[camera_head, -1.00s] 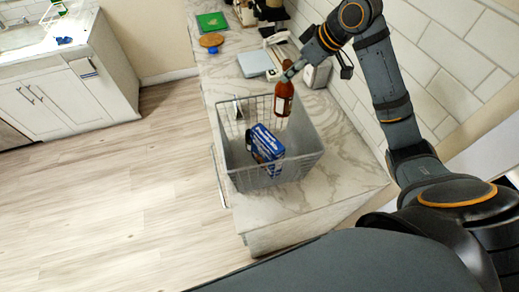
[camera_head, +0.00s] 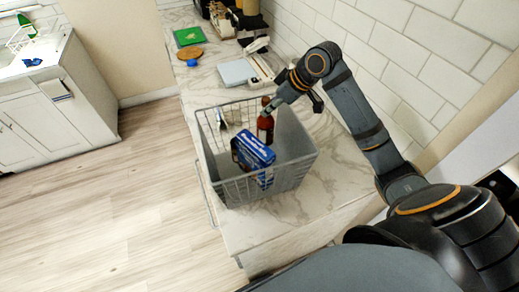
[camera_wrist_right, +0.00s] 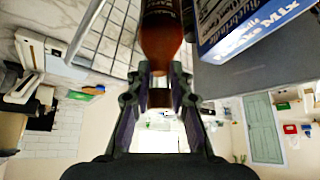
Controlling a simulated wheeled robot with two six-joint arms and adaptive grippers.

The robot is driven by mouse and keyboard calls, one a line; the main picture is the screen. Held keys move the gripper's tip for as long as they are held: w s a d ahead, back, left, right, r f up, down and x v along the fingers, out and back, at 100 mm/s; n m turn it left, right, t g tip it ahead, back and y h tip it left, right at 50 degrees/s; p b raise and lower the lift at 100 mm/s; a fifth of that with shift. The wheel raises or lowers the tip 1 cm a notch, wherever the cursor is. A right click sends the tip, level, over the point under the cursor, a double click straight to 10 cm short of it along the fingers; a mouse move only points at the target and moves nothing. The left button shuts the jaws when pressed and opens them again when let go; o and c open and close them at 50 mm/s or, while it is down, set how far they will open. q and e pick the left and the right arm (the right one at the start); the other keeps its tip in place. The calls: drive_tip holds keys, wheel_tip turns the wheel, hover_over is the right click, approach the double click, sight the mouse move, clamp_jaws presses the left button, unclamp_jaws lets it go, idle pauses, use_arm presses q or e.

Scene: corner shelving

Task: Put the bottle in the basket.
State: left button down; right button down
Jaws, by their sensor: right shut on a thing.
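The reddish-brown bottle (camera_head: 265,124) is upright with its lower part inside the grey wire basket (camera_head: 290,178), beside a blue box. Whether its base touches the basket floor is hidden. My right gripper (camera_head: 271,104) is shut on the bottle's neck from above. In the right wrist view the bottle (camera_wrist_right: 161,38) runs between the fingers of my right gripper (camera_wrist_right: 160,98). The basket's wire wall (camera_wrist_right: 108,35) shows beside it there. My left gripper is not in view.
A blue and white box (camera_head: 252,150) stands in the basket; it also shows in the wrist view (camera_wrist_right: 250,25). A tiled wall (camera_head: 400,60) bounds the right.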

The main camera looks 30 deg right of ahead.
sight(270, 116)
wheel_tip(270, 116, down, 3)
drive_tip(key=shift+f+p, duration=0.1)
drive_tip(key=shift+p, duration=0.25)
drive_tip(key=shift+f, duration=0.4)
drive_tip(key=shift+s+f+p, duration=0.1)
drive_tip(key=shift+f+p, duration=0.35)
drive_tip(key=shift+f, duration=1.4)
drive_tip(key=c, duration=1.1)
unclamp_jaws()
drive_tip(key=shift+f, duration=0.1)
